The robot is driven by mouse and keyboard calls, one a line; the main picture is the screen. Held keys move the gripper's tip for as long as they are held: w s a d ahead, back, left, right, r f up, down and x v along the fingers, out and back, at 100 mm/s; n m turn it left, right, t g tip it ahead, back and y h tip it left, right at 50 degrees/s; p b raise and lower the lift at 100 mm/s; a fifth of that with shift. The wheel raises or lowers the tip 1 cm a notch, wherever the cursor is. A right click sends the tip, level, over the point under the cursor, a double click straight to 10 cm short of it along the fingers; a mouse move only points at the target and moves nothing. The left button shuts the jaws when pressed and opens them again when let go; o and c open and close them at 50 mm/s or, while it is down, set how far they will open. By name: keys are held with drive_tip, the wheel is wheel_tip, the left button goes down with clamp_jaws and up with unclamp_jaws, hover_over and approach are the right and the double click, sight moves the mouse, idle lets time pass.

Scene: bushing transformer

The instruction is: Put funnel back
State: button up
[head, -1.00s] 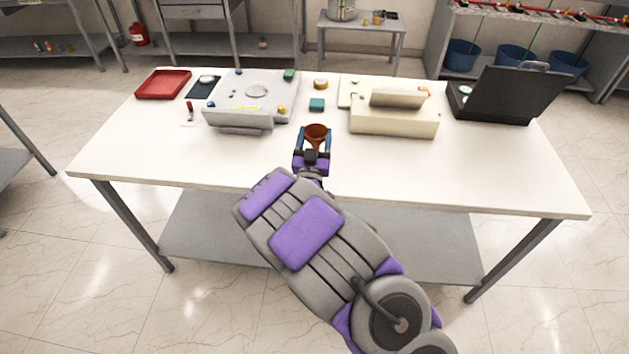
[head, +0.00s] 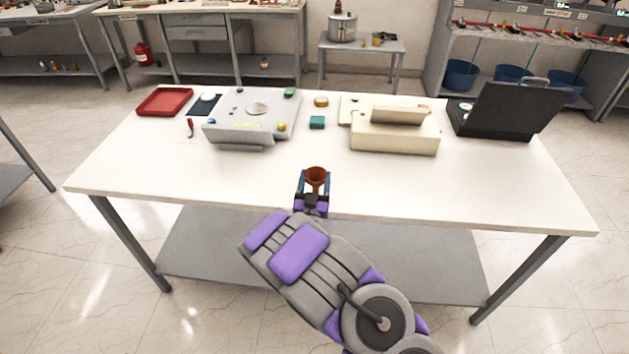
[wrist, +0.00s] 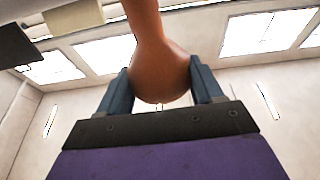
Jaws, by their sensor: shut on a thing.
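The funnel (head: 317,176) is brown-orange, with its wide mouth facing up in the head view. My gripper (head: 313,187) is shut on it and holds it over the front part of the white table. In the wrist view the funnel (wrist: 160,70) sits between the two blue-grey fingers of my gripper (wrist: 162,83), with the ceiling behind it. I cannot tell its exact height above the tabletop.
The white table (head: 200,175) is clear at the front. A small side table (head: 362,47) with a metal pot (head: 342,27) stands behind.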

drive_tip(key=shift+f, duration=0.2)
drive_tip(key=o, duration=1)
drive_tip(key=shift+r, duration=0.2)
drive_tip(key=p+v, duration=0.2)
drive_tip(key=v, duration=1)
